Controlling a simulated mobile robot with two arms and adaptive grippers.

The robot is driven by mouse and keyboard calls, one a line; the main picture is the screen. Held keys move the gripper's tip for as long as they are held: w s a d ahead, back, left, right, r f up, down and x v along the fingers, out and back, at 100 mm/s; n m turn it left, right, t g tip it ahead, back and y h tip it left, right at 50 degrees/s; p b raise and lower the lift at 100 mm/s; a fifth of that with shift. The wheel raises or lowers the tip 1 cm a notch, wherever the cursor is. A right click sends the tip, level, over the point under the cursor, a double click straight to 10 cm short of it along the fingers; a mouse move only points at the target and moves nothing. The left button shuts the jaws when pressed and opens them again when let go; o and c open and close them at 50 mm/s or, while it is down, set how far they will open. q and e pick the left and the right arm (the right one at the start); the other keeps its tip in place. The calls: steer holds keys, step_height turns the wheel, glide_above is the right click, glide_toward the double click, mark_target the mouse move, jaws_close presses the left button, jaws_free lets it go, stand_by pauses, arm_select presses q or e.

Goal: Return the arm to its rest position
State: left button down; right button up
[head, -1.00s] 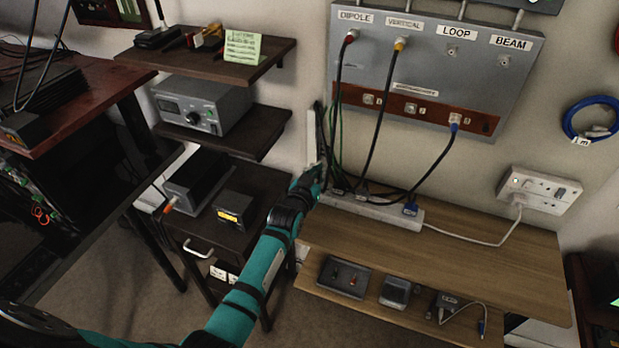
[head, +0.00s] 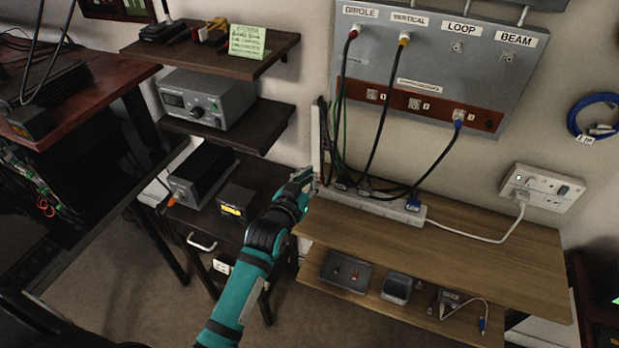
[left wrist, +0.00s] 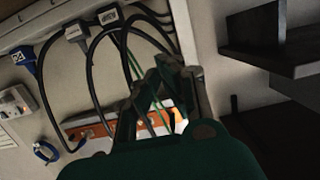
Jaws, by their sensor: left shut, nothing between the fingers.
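My left arm, teal and black, comes in from the bottom of the head view. Its gripper (head: 302,180) is shut and empty in front of the wall, at the left end of the wooden bench. In the left wrist view the shut gripper fingers (left wrist: 158,85) stand before hanging black cables and an orange-brown strip (left wrist: 120,125). From this view I cannot tell how far the fingers are from the cables. My right gripper is not in view.
A grey antenna panel (head: 440,60) with plugged cables hangs on the wall. A power strip (head: 375,206) lies on the wooden bench (head: 490,250). A tuner box (head: 205,98) sits on a dark shelf at left. A small cabinet (head: 215,228) stands below. Carpet is clear in front.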

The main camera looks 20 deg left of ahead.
arm_select(q)
steer(key=s+f+m+g, duration=0.1)
steer(key=s+f+g, duration=0.25)
steer(key=s, duration=0.75)
steer(key=s+f+g, duration=0.2)
steer(key=s+g, duration=0.3)
steer(key=s, duration=0.6)
steer(key=s+f+m+g, duration=0.1)
steer(key=s+f+g, duration=0.25)
steer(key=s, duration=0.75)
step_height(320, 180, down, 29)
steer(key=s+g, duration=0.2)
steer(key=s, duration=0.1)
steer(key=s+a+f, duration=0.2)
steer(key=s+f, duration=1.1)
steer(key=s, duration=0.2)
steer(key=shift+a+g+y, duration=0.3)
steer(key=shift+a+g, duration=0.05)
steer(key=shift+g, duration=0.05)
